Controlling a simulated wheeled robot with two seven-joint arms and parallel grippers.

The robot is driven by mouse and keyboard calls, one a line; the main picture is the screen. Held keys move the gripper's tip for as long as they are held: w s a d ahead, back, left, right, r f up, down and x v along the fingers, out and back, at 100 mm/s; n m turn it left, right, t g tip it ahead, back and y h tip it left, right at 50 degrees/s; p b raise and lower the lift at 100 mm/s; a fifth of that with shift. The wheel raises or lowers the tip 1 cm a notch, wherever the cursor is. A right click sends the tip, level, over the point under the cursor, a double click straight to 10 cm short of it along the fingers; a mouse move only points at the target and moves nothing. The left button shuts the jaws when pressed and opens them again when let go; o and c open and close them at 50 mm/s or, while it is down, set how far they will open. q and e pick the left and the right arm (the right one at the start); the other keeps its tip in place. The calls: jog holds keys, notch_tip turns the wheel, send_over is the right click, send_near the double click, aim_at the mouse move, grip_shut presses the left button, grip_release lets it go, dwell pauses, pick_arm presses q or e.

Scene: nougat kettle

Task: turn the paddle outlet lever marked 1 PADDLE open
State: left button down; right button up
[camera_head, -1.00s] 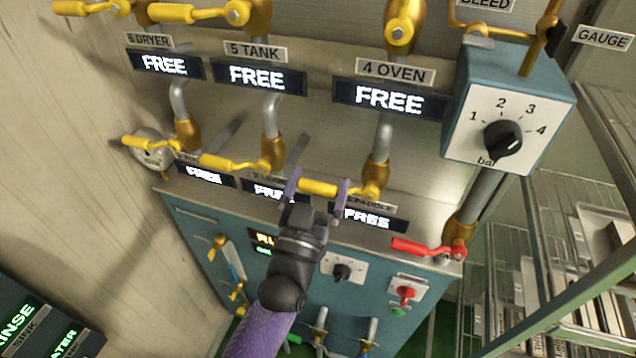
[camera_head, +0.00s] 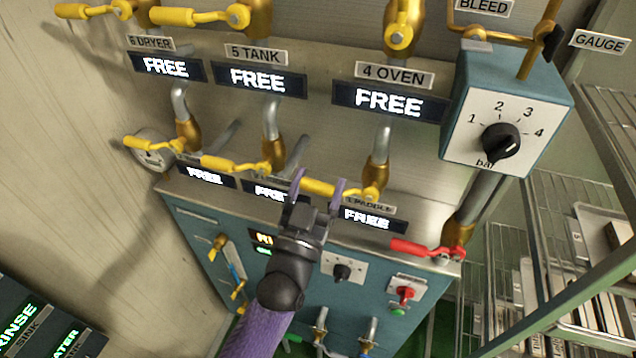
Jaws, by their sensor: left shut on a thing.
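The paddle outlet lever (camera_head: 356,192) is a yellow handle on a brass valve at the lower right of the pipe row. It points left, crosswise to its pipe. Its label, partly hidden by the valve, reads PADDLE (camera_head: 371,204), above a lit sign reading FREE (camera_head: 367,219). My left gripper (camera_head: 319,180) reaches up from below, with its two purple fingers on either side of the yellow handle, shut on it. My right gripper is not in view.
Other yellow levers (camera_head: 230,164) are close on the left. A red lever (camera_head: 413,248) lies to the lower right. A blue gauge box (camera_head: 510,80) hangs at upper right, and wire racks (camera_head: 560,230) stand at the right. The teal cabinet (camera_head: 190,213) is below.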

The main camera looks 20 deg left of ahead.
aim_at(328, 186)
pick_arm(q)
jog(key=shift+r+m+h+p, duration=0.6)
jog(key=shift+m+p, duration=0.1)
jog(key=shift+m, duration=0.3)
jog(key=r+m+h+p, duration=0.1)
jog(key=m+p, duration=0.1)
jog(key=d+r+m+g+h+p, duration=0.1)
jog(key=m, duration=0.2)
jog(key=r+m+h+p, duration=0.1)
jog(key=m+p, duration=0.1)
jog(key=shift+d+r+g+h+p, duration=0.3)
jog(key=shift+g, duration=0.1)
jog(key=d+r+m+g+p, duration=0.1)
jog(key=m+p, duration=0.1)
jog(key=m, duration=0.1)
jog(key=d+m+g+h+p, duration=0.1)
jog(key=d+m+p, duration=0.1)
jog(key=m, duration=0.1)
jog(key=d+r+m+g+p, duration=0.1)
jog(key=m+p, duration=0.2)
jog(key=shift+s+d+r+m+h, duration=0.1)
jog(key=shift+d+r+m+h, duration=0.2)
jog(key=shift+m+h, duration=0.1)
jog(key=shift+d+m+g+p, duration=0.6)
jog(key=shift+d+m+p, duration=0.1)
jog(key=shift+m, duration=0.4)
jog(key=shift+d+m, duration=0.25)
jog(key=shift+m, duration=0.05)
